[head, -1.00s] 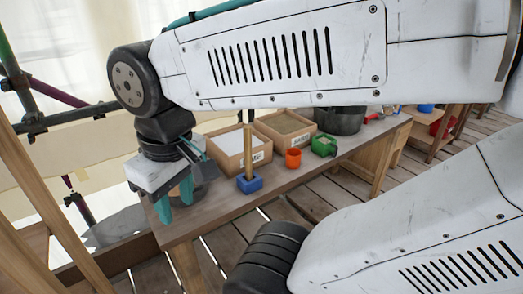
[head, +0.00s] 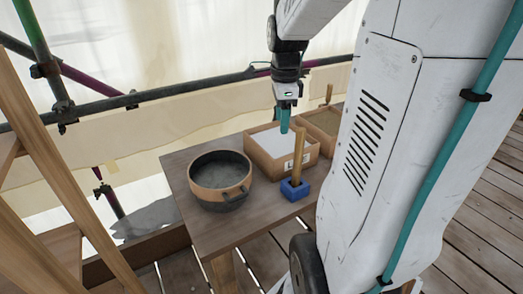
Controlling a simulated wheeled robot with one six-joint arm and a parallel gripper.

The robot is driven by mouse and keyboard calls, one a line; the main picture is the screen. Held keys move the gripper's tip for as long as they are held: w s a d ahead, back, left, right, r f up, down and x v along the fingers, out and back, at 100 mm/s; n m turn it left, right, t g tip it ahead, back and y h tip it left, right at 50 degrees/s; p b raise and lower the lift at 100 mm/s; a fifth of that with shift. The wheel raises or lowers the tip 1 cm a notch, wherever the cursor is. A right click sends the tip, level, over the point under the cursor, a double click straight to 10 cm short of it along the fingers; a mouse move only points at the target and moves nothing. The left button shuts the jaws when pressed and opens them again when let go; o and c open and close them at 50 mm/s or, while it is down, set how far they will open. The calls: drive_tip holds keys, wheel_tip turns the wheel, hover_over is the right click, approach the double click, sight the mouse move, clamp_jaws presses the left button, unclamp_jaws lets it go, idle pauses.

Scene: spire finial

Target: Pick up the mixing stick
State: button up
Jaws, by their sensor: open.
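The mixing stick, a plain wooden rod (head: 299,156), stands upright in a small blue block holder (head: 295,190) near the front edge of the wooden table. My gripper (head: 285,120) points down with its teal fingers, open and empty. In the picture it is just left of the stick's top, over the box labelled LIME (head: 281,147). The fingers overlap each other from this side, so the gap between them is hidden. I cannot tell how far the gripper is from the stick in depth.
A round pot (head: 220,181) with a tan upper band and grey contents stands at the table's left end. A second box (head: 322,122), with a stick-like handle in it, is behind the LIME box. My arm hides the table's right part. Bare tabletop (head: 250,222) lies in front of the pot.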

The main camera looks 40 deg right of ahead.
sight(300, 141)
drive_tip(key=d+f+m, duration=0.1)
drive_tip(key=d+m, duration=0.1)
drive_tip(key=d, duration=0.1)
drive_tip(key=d+f+m, duration=0.1)
drive_tip(key=d+m, duration=0.1)
drive_tip(key=d, duration=0.1)
drive_tip(key=d+f+m, duration=0.1)
drive_tip(key=d+m, duration=0.1)
drive_tip(key=m, duration=0.1)
drive_tip(key=shift+s+d+f, duration=0.1)
drive_tip(key=shift+d+f, duration=0.2)
drive_tip(key=shift+d, duration=0.1)
drive_tip(key=shift+d+f, duration=0.1)
drive_tip(key=shift+f, duration=0.3)
drive_tip(key=f, duration=0.4)
drive_tip(key=a+f, duration=0.1)
drive_tip(key=f, duration=0.1)
drive_tip(key=shift+s+f, duration=0.2)
drive_tip(key=shift+f, duration=0.2)
clamp_jaws()
